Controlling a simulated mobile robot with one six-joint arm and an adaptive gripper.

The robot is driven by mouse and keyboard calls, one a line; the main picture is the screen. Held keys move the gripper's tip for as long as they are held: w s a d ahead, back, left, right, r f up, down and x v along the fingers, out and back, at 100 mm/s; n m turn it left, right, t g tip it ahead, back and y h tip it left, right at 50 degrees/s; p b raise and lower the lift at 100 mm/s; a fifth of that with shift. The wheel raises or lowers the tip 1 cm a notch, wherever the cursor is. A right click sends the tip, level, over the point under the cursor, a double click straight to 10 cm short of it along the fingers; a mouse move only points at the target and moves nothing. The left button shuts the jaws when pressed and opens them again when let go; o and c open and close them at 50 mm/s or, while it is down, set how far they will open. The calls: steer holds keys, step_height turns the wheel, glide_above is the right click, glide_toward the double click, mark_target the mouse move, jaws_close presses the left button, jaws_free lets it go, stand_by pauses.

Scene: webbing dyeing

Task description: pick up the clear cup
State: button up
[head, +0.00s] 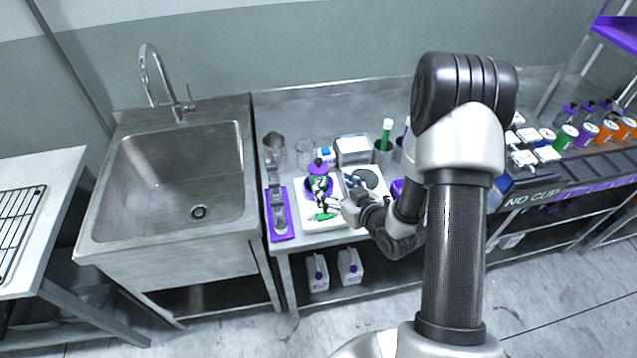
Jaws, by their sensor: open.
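A clear cup (304,151) stands upright near the back left of the steel table, beside a grey metal pitcher (274,144). My gripper (325,203) reaches in from the right, low over the front of a white board (309,222). It is small in the view, and its fingers look apart. I see nothing held between them. The clear cup is behind and to the left of my gripper, apart from it. A purple-topped item with green parts (318,177) stands on the board between them. The cup's lower part is hard to make out.
A purple tray (283,237) with clear or metallic items lies along the table's left edge. A green-handled tool (321,217) lies by my gripper. A sink (180,180) is left.

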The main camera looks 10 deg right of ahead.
mark_target(324, 181)
steer(key=b+x, duration=0.1)
steer(key=x, duration=0.6)
steer(key=shift+w+a+r, duration=0.15)
steer(key=shift+a, duration=0.05)
steer(key=shift+c, duration=0.2)
steer(key=c, duration=1.2)
steer(key=shift+c, duration=0.2)
step_height(324, 181, up, 22)
steer(key=s+m+t+h, duration=0.1)
steer(key=m+h, duration=0.2)
steer(key=h, duration=0.1)
steer(key=shift+s+d+m+p, duration=0.15)
steer(key=shift+s+m+p, duration=0.15)
steer(key=shift+s+p, duration=0.05)
